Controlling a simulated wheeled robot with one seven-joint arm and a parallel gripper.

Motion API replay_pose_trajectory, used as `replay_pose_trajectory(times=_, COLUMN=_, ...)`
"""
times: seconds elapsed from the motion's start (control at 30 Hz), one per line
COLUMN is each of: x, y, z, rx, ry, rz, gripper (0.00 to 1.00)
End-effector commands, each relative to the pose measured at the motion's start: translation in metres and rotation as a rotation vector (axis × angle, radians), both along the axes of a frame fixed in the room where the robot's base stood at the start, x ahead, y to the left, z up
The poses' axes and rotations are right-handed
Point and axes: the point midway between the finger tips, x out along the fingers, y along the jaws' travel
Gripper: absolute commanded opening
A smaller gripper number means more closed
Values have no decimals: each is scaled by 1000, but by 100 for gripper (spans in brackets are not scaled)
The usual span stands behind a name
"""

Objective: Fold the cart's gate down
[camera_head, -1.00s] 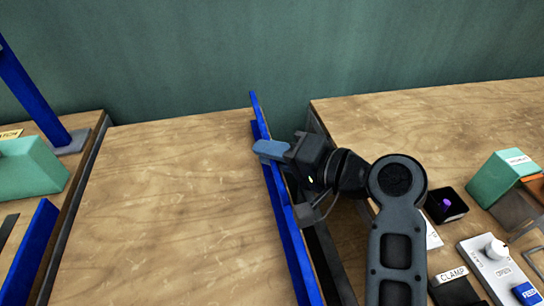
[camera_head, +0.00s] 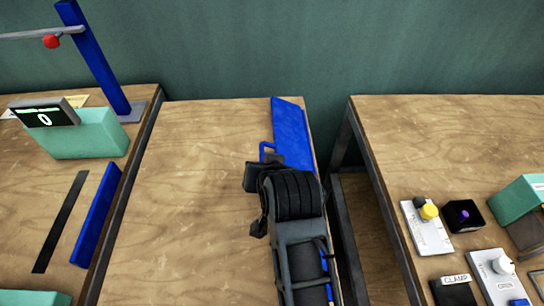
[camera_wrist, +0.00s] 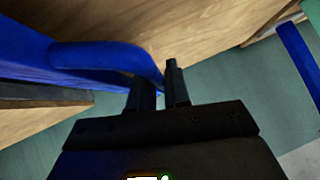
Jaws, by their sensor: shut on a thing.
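The cart (camera_head: 195,190) is the wood-topped unit in the middle of the head view. Its blue gate (camera_head: 291,130) runs along the right edge of the top, with its broad face showing; its exact angle is hard to tell. A blue loop handle (camera_head: 266,147) stands out at the gate's left side. My gripper (camera_head: 264,160) is shut on this handle. In the wrist view the handle (camera_wrist: 105,56) curves down between the fingers of my gripper (camera_wrist: 158,88). My arm hides the nearer part of the gate.
A narrow gap separates the cart from the right bench (camera_head: 370,130), which carries a yellow-knobbed panel (camera_head: 428,225) and other controls. On the left bench stand a green unit with a display (camera_head: 45,115) and a blue post (camera_head: 95,60). The cart's top is clear left of my arm.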

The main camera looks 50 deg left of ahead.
Motion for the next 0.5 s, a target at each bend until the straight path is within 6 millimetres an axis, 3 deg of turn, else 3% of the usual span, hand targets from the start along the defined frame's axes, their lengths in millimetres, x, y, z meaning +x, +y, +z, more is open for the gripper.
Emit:
replay_pose_trajectory(times=0.2, x=-7, y=5, z=-16, rx=-48, ry=-49, rz=2, gripper=0)
replay_pose_trajectory(times=0.5, x=-10, y=7, z=-25, rx=-46, ry=-46, rz=1, gripper=0)
